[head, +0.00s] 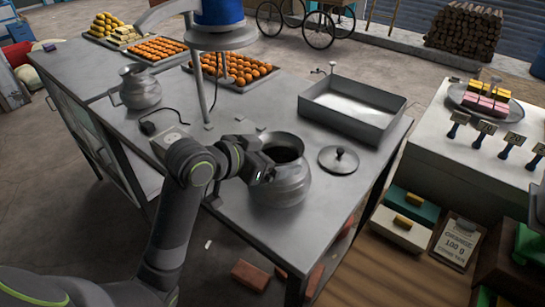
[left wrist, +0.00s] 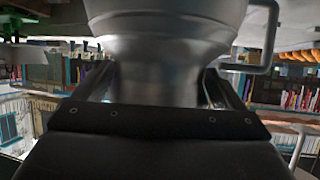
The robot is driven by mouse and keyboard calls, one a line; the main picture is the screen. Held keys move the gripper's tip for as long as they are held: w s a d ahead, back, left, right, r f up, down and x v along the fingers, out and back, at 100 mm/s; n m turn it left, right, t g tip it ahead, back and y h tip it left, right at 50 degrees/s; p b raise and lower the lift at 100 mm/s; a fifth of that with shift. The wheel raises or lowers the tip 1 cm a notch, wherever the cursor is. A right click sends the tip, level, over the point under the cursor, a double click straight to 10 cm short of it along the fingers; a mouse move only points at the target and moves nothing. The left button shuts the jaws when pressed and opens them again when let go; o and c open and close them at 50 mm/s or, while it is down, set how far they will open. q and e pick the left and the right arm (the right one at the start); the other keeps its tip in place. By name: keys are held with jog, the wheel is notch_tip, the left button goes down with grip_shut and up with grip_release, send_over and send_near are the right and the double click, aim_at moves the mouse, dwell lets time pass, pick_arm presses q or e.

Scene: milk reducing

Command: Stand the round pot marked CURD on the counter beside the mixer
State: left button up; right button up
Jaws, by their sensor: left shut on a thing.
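A round grey metal pot (head: 285,185) with a wide open mouth is upright at the counter's near right part; no CURD mark is readable on it. My left gripper (head: 264,172) is at the pot's left side, shut on it. In the left wrist view the metal pot (left wrist: 160,60) fills the space between the fingers, with a loop handle at right. I cannot tell whether its base touches the counter (head: 225,125). A blue-topped machine (head: 219,38) on a metal stand, possibly the mixer, stands farther back. My right gripper is not in view.
A second metal pot (head: 140,88) stands at the counter's left. A round lid (head: 338,159) lies right of the held pot, and a rectangular metal basin (head: 353,118) is behind it. Trays of orange balls (head: 158,50) line the back.

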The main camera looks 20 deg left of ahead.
pick_arm(q)
jog(key=shift+f, duration=0.3)
jog(key=shift+f, duration=0.2)
jog(key=o, duration=1.8)
jog(key=shift+c, duration=0.2)
jog(key=shift+s, duration=0.1)
jog(key=shift+r, duration=0.15)
jog(key=shift+a, duration=0.1)
